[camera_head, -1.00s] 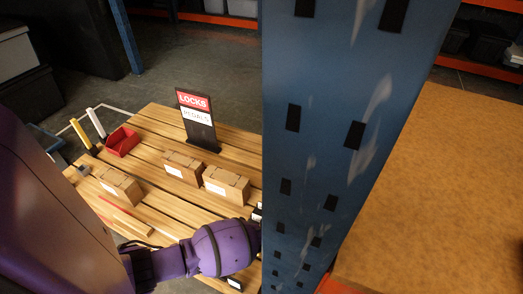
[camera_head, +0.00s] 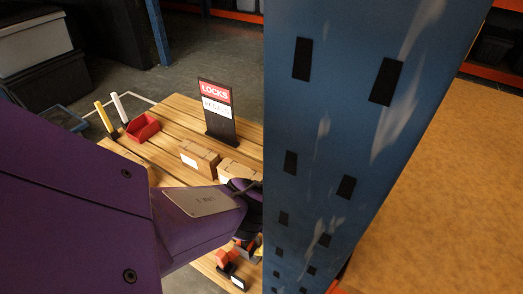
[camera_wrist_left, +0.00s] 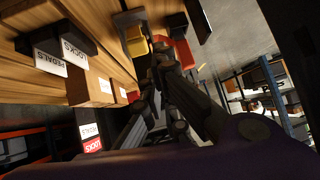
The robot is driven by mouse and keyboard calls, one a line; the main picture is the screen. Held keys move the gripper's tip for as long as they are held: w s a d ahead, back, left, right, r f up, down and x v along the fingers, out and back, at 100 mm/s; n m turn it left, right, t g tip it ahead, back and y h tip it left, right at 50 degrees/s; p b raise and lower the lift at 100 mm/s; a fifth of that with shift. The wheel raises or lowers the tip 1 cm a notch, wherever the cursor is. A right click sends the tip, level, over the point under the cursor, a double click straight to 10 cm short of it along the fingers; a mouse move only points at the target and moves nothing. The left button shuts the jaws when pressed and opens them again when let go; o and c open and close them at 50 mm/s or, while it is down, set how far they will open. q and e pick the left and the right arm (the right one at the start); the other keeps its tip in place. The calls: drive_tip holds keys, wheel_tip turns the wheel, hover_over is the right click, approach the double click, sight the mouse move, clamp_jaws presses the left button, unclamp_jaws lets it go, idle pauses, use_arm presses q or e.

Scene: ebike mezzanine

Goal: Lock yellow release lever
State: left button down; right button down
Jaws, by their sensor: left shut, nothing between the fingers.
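In the left wrist view, a yellow piece (camera_wrist_left: 137,42), possibly the yellow release lever, sits beside black and red parts (camera_wrist_left: 182,54) at the edge of the wooden table. Its lever position cannot be told. My left gripper (camera_wrist_left: 166,56) is shut and empty, with its dark fingertips close to the yellow and red parts; contact cannot be told. Orange-red and black parts (camera_head: 226,257) show below the arm. My right gripper is not in view.
A blue post (camera_head: 335,130) blocks the middle of the head view, with a brown board (camera_head: 445,190) right of it. The slatted table (camera_head: 180,112) holds a red bin (camera_head: 142,128), cardboard boxes (camera_head: 199,158) and a locks/pedals sign (camera_head: 217,108).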

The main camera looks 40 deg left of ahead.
use_arm(q)
drive_tip(key=shift+w+a+r+m+t+y, duration=0.2)
drive_tip(key=shift+w+a+r+t+y, duration=0.2)
drive_tip(key=shift+w+r+t+y, duration=0.15)
drive_tip(key=shift+w+a+r+m+t+y, duration=0.2)
drive_tip(key=shift+w+a+r+t+y, duration=0.2)
drive_tip(key=shift+w+y, duration=0.25)
drive_tip(key=b+x, duration=0.3)
drive_tip(key=x, duration=0.6)
drive_tip(key=shift+s+f, duration=0.15)
drive_tip(key=shift+s, duration=0.05)
drive_tip(key=shift+a+f, duration=0.1)
drive_tip(key=shift+a, duration=0.25)
